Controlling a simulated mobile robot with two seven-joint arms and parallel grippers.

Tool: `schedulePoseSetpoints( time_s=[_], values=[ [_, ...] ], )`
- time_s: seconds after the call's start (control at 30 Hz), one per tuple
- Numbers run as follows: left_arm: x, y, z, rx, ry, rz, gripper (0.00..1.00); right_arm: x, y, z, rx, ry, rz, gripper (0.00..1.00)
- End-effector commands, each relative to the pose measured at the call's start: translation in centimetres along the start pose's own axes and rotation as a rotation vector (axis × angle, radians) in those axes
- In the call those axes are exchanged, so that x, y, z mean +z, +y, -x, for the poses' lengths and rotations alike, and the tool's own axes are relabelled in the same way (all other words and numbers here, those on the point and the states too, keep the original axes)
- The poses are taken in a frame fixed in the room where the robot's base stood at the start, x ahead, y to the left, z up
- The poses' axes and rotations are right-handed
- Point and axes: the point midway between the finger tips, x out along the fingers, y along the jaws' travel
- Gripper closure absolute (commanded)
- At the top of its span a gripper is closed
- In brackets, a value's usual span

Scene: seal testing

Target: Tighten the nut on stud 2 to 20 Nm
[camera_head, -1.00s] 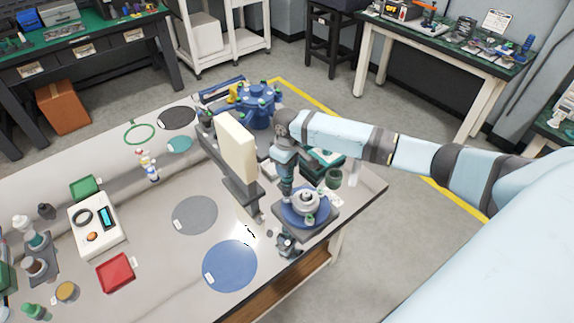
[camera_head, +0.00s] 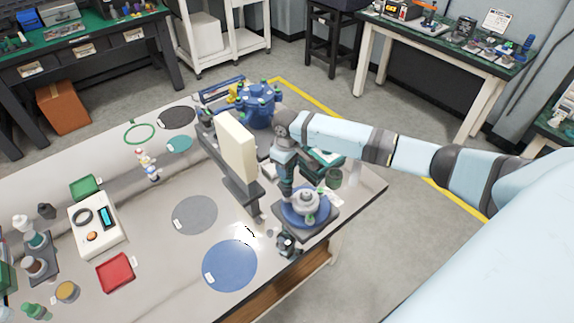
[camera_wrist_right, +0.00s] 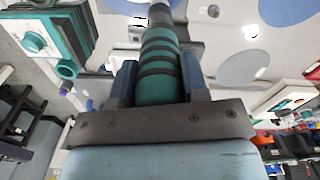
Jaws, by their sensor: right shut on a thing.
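My right gripper (camera_head: 286,160) is shut on a tool with a teal-and-black banded handle (camera_wrist_right: 158,70); its jaws flank the handle in the right wrist view (camera_wrist_right: 158,85). In the head view the tool points down beside a pale round flange (camera_head: 303,201) on a blue disc, set on a dark square base (camera_head: 322,222). A green-topped stud (camera_head: 309,217) shows at the flange's near side. Stud numbers cannot be read, and I cannot tell whether the tool touches a nut. My left gripper is not in view.
A cream panel on a dark stand (camera_head: 237,148) stands left of my gripper. A small dark device (camera_head: 287,243) sits at the near edge. Grey (camera_head: 195,214) and blue (camera_head: 230,265) discs lie clear.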

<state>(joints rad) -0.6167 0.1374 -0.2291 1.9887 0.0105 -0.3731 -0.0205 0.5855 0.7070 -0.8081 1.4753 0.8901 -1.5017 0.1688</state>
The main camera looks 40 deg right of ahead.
Motion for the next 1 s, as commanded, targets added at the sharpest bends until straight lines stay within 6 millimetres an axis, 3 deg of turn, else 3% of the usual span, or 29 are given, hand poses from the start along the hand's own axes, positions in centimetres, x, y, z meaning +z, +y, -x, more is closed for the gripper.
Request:
schedulePoseSetpoints(
  time_s=[1.0],
  values=[
    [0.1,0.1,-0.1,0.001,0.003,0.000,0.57,0.0,0.0,-1.3,0.000,0.001,0.000,0.92]
  ],
)
